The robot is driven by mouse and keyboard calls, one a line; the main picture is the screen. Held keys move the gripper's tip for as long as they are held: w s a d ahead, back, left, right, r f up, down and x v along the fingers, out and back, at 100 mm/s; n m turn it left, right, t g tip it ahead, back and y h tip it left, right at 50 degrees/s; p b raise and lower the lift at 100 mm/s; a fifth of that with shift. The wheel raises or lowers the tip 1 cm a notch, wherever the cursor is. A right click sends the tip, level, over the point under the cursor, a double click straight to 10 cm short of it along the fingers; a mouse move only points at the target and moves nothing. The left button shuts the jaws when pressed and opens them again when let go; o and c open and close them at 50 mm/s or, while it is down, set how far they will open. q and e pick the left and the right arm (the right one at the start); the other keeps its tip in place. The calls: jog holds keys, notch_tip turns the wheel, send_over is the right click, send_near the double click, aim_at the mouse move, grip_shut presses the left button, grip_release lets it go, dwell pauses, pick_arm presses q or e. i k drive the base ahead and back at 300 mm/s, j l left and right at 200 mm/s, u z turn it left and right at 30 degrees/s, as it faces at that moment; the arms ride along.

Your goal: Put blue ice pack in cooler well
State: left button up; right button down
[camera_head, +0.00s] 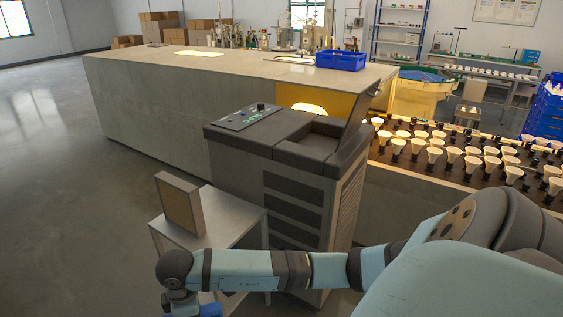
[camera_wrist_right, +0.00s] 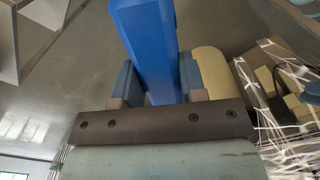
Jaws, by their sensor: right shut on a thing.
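The blue ice pack (camera_wrist_right: 148,45) is a flat, bright blue slab held between the two fingers of my right gripper (camera_wrist_right: 160,86) in the right wrist view. In the head view, my right arm reaches across to the lower left, and a bit of blue (camera_head: 210,310) shows beside its wrist at the bottom edge. The fingertips are cut off there. The cooler (camera_head: 290,165) is a grey cabinet with a dark top, a control panel and a raised lid. Its well (camera_head: 318,145) is at the right of the top; its inside is mostly hidden. My left gripper is out of view.
A small metal side table (camera_head: 232,215) stands left of the cooler, with an upright tan panel (camera_head: 180,207) on it. A long counter (camera_head: 140,100) lies behind, with a blue crate (camera_head: 340,60). Rows of bulbs (camera_head: 455,155) fill the right. Floor at left is clear.

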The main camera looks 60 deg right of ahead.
aim_at(330, 150)
jog(key=l+u, duration=0.1)
jog(key=u, duration=0.25)
jog(key=l+u, duration=0.1)
jog(key=u, duration=0.25)
jog(key=k+l+u, duration=0.1)
jog(key=u, duration=0.25)
jog(key=k+l, duration=0.3)
jog(key=l, duration=0.2)
jog(key=k+l, duration=0.25)
jog(key=l, duration=0.2)
jog(key=k+l, duration=0.3)
jog(key=l, duration=0.2)
jog(key=k+l, duration=0.3)
jog(key=l, duration=0.2)
jog(key=k+l, duration=0.25)
jog(key=l, duration=0.2)
jog(key=k+l, duration=0.3)
jog(key=l, duration=0.2)
jog(key=k+l, duration=0.3)
jog(key=l, duration=0.2)
jog(key=k+l, duration=0.3)
jog(key=l, duration=0.15)
